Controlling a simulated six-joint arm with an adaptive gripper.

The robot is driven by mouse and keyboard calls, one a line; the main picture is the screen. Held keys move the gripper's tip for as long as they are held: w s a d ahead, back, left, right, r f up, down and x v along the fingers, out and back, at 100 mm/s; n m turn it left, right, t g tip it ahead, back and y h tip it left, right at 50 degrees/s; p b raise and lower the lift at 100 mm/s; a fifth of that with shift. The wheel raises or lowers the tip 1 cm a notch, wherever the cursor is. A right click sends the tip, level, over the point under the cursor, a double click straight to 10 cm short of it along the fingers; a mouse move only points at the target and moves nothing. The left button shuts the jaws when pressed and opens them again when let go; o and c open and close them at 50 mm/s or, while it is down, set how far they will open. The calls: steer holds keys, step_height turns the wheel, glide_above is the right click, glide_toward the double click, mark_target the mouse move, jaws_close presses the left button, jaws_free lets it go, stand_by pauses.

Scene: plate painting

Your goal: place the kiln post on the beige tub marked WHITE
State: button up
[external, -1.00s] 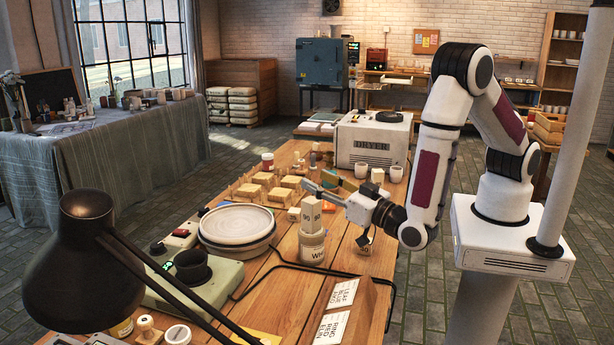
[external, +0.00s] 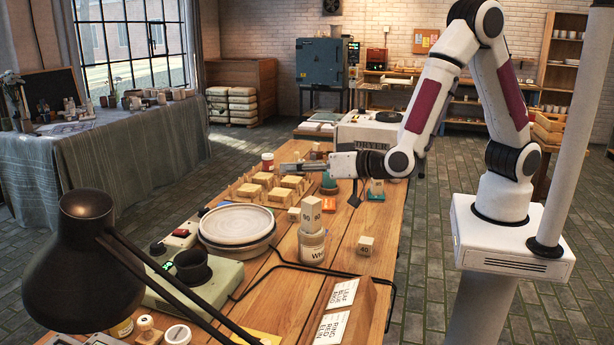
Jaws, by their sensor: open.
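The beige tub (external: 312,249), with dark lettering partly showing "WH", stands upright on the wooden table. A tall pale kiln post (external: 311,214) marked with a number stands upright on top of the tub. My gripper (external: 287,167) is behind and above the tub in the picture, over the small wooden blocks, apart from the post. It points left and is open, with nothing visible between its fingers.
A cube marked 40 (external: 365,245) sits on the table right of the tub. A round plate on a wheel (external: 237,226) is to the left. Several wooden blocks (external: 265,180) stand behind. A white dryer (external: 352,136) is at the back. Lettered cards (external: 343,293) lie in front.

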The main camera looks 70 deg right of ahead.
steer(key=s+d+r+n+g+y, duration=0.4)
steer(key=s+d+r+g+y, duration=0.15)
steer(key=s+r, duration=0.4)
steer(key=s+d+g+h, duration=0.1)
steer(key=s+d+g, duration=0.1)
steer(key=s+d, duration=0.5)
steer(key=s+d+f+n+g+h, duration=0.1)
steer(key=s+d, duration=0.6)
steer(key=s, duration=0.8)
steer(key=shift+s+d+f+g+h, duration=0.3)
steer(key=shift+d+g+h, duration=0.1)
steer(key=shift+g, duration=0.25)
